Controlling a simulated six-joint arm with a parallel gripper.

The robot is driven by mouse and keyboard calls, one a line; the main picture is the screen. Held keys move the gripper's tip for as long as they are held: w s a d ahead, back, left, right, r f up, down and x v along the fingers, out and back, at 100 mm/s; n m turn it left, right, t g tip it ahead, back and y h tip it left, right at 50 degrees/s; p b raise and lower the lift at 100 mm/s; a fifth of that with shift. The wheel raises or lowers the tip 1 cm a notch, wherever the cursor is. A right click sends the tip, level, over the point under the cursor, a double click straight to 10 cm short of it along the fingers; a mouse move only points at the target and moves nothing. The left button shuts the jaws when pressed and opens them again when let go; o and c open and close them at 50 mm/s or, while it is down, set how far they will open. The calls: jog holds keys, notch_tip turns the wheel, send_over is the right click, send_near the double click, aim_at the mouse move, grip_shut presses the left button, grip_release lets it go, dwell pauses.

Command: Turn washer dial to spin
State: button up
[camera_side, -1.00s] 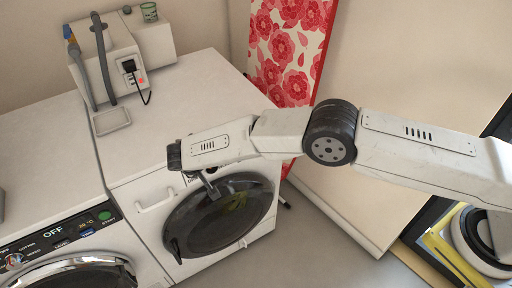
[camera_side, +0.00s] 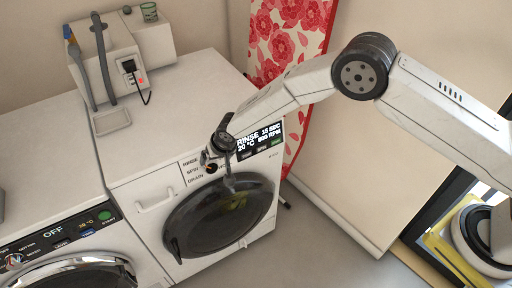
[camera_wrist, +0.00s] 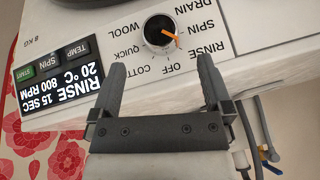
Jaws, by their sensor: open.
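The washer dial (camera_wrist: 160,32) is a round black knob with a white rim and an orange pointer. The wrist view is upside down; there the pointer aims lower right, toward the RINSE label (camera_wrist: 205,50). The SPIN label (camera_wrist: 204,27) is beside RINSE. The display (camera_wrist: 62,90) reads RINSE 15 SEC, 20 °C, 800 RPM. My gripper (camera_wrist: 162,64) is open and empty, its two dark fingers pointing at the panel with the dial just beyond and between their tips. In the side view my gripper (camera_side: 214,150) is at the panel and partly hides the dial.
The washer's dark round door (camera_side: 220,215) is below the panel. A second machine (camera_side: 60,240) showing OFF stands to the left. A red floral ironing board (camera_side: 285,40) leans behind. Grey hoses and a socket box (camera_side: 110,65) are behind the washer top, which is mostly clear.

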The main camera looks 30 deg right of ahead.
aim_at(212, 167)
jog(key=shift+f, duration=0.15)
jog(key=shift+x, duration=3.75)
jog(key=c, duration=1.2)
